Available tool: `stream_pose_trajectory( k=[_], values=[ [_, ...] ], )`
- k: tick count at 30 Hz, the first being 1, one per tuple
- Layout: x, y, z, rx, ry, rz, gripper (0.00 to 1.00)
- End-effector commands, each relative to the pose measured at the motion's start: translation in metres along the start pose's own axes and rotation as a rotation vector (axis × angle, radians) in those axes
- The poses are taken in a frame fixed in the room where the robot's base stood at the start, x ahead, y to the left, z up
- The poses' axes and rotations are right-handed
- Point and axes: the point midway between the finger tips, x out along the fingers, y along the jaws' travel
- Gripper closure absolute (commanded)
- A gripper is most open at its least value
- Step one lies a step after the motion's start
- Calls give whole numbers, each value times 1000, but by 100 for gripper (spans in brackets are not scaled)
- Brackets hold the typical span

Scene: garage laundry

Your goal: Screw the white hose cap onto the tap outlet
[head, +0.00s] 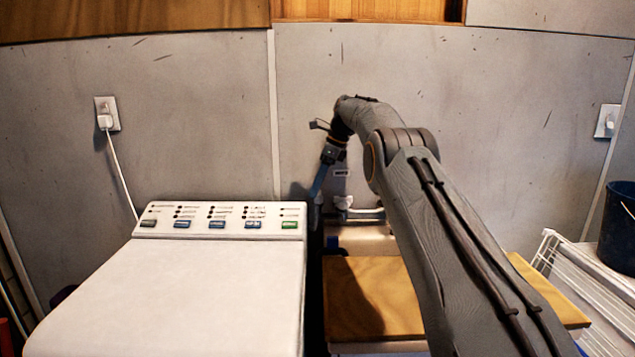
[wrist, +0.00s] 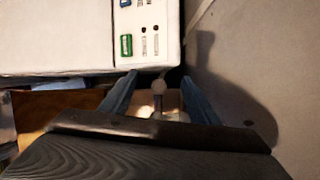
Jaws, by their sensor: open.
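My gripper (head: 316,194) reaches down near the wall, just behind the right rear corner of the white washing machine. In the wrist view its two blue fingers (wrist: 160,77) are spread apart. A small white piece (head: 343,202) shows right of the fingers in the head view, low at the wall. The tap outlet cannot be made out for certain.
The white washing machine (head: 180,290) with its button panel (head: 222,219) stands left of the gripper. A wooden board (head: 372,290) lies right of it, partly behind my arm. A white rack (head: 575,285) and dark bucket (head: 617,230) stand far right. The grey wall (head: 210,120) is close behind.

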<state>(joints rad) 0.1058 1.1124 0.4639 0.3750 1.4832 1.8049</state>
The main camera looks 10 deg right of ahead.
Motion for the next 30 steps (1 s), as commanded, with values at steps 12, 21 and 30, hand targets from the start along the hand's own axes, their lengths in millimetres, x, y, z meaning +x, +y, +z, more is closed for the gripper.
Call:
stream_pose_trajectory(
  k=[12,21,30],
  values=[
    [14,0,-6,0,0,0,44],
    [23,0,-9,0,0,0,44],
    [24,0,-10,0,0,0,44]
  ],
)
